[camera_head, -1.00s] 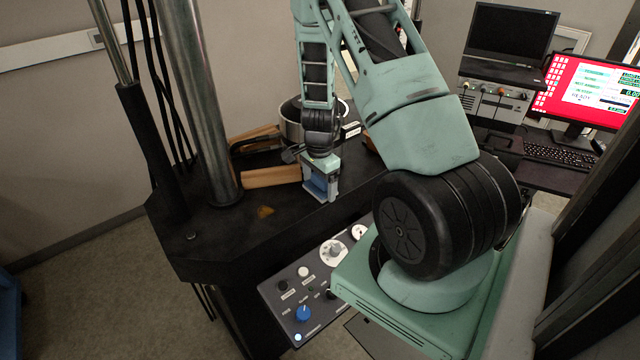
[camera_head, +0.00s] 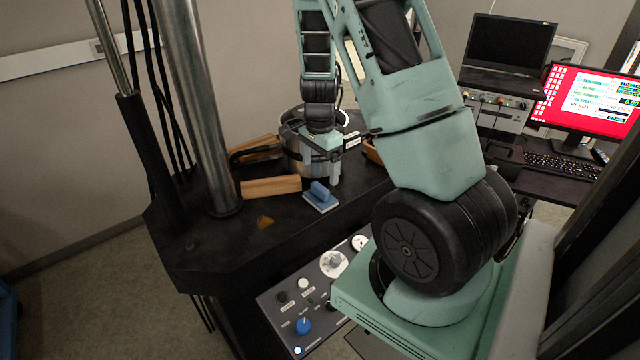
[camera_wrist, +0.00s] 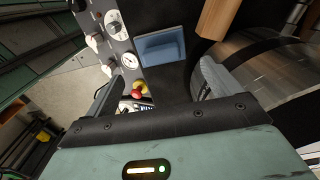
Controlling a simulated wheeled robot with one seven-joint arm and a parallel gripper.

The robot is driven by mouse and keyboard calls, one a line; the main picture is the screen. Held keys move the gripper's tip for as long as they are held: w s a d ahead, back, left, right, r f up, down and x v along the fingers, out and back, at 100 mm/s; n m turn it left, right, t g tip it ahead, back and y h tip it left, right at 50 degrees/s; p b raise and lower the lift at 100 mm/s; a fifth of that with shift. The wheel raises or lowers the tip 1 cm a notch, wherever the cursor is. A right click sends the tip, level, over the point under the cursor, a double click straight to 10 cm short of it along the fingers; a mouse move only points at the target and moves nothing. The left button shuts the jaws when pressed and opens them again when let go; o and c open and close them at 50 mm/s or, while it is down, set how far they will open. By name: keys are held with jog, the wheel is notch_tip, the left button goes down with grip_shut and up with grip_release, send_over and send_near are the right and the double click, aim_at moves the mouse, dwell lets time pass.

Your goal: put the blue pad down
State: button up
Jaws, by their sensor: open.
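The blue pad (camera_head: 320,198) lies on the black table near its front edge, with its raised blue handle upward and a paler base below. My gripper (camera_head: 336,180) is open and empty, above and a little to the right of the pad, apart from it. In the wrist view the blue pad (camera_wrist: 162,46) shows on the dark surface beyond the fingers, between and ahead of them. The gripper (camera_wrist: 155,88) has its two fingers spread wide there.
A wooden block (camera_head: 271,187) lies left of the pad. A metal pot (camera_head: 300,155) stands behind my gripper. A control panel (camera_head: 315,290) with knobs is below the table's front edge. A steel column (camera_head: 200,110) rises at the left. The table's front left is mostly clear.

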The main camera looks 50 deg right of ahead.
jog(key=a+r+n+y, duration=0.1)
jog(key=a+r+n, duration=0.4)
jog(key=a, duration=0.6)
jog(key=a+r+n+y, duration=0.1)
jog(key=a+r+n, duration=0.35)
jog(key=a, duration=0.75)
jog(key=s+a+r+n, duration=0.1)
jog(key=s+a+n, duration=0.7)
jog(key=n, duration=0.1)
jog(key=s+a+r+n+h, duration=0.1)
jog(key=s+a+r+n, duration=0.1)
jog(key=s+a+n, duration=0.7)
jog(key=shift+a+r+n, duration=0.25)
jog(key=shift+r+n, duration=0.05)
jog(key=shift+n, duration=0.25)
notch_tip(320, 180, down, 6)
jog(key=b, duration=0.5)
jog(key=shift+r+b, duration=0.2)
jog(key=shift+b, duration=0.15)
